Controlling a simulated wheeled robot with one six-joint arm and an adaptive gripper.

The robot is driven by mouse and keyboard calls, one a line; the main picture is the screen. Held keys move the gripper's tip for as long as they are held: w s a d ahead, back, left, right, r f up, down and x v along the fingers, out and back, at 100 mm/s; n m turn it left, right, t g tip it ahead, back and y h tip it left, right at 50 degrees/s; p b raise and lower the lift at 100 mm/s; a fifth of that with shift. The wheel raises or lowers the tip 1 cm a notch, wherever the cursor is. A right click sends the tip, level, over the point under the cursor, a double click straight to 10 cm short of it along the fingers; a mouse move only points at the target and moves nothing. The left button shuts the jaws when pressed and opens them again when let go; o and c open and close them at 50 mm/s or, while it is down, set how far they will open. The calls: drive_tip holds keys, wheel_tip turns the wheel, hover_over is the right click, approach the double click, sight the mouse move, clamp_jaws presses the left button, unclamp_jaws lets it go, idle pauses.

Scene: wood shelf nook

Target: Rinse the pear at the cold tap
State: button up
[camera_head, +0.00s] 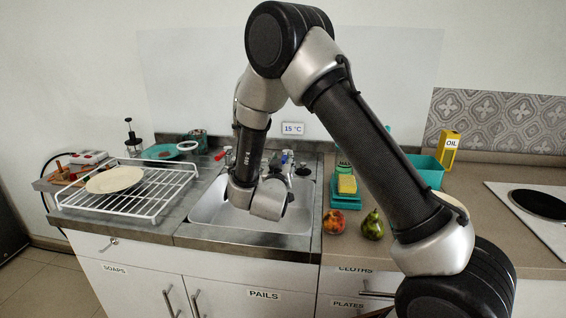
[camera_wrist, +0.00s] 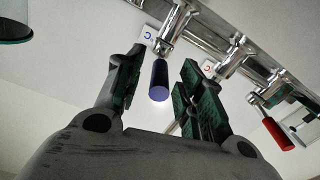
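The green pear (camera_head: 372,226) sits on the counter right of the sink, next to a red-orange peach (camera_head: 334,222). The steel sink (camera_head: 207,213) is in the middle of the head view, partly hidden by my arm. The cold tap's blue handle (camera_wrist: 159,80) shows in the wrist view between my fingers, by a label with a blue C. My gripper (camera_wrist: 160,72) is open and empty, its fingers on either side of that handle with gaps visible. In the head view my wrist is over the sink and hides the fingers. I cannot see water running.
The red-handled lever (camera_wrist: 277,133) is to the right in the wrist view. A white dish rack (camera_head: 135,207) with a plate stands left of the sink.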

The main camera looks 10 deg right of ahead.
drive_tip(key=shift+w, duration=0.1)
clamp_jaws()
drive_tip(key=shift+s+d+n+t+y, duration=0.1)
drive_tip(key=shift+d+n+t+y, duration=0.1)
drive_tip(key=shift+d+n+y, duration=0.35)
drive_tip(key=shift+s+d+n+t+y, duration=0.1)
drive_tip(key=shift+d+n+t+y, duration=0.15)
drive_tip(key=shift+y, duration=0.6)
drive_tip(key=shift+d+n+t+y, duration=0.15)
drive_tip(key=shift+d+n+y, duration=0.1)
drive_tip(key=shift+n+y, duration=0.35)
unclamp_jaws()
drive_tip(key=s+a, duration=0.1)
drive_tip(key=s, duration=0.6)
drive_tip(key=shift+s, duration=0.25)
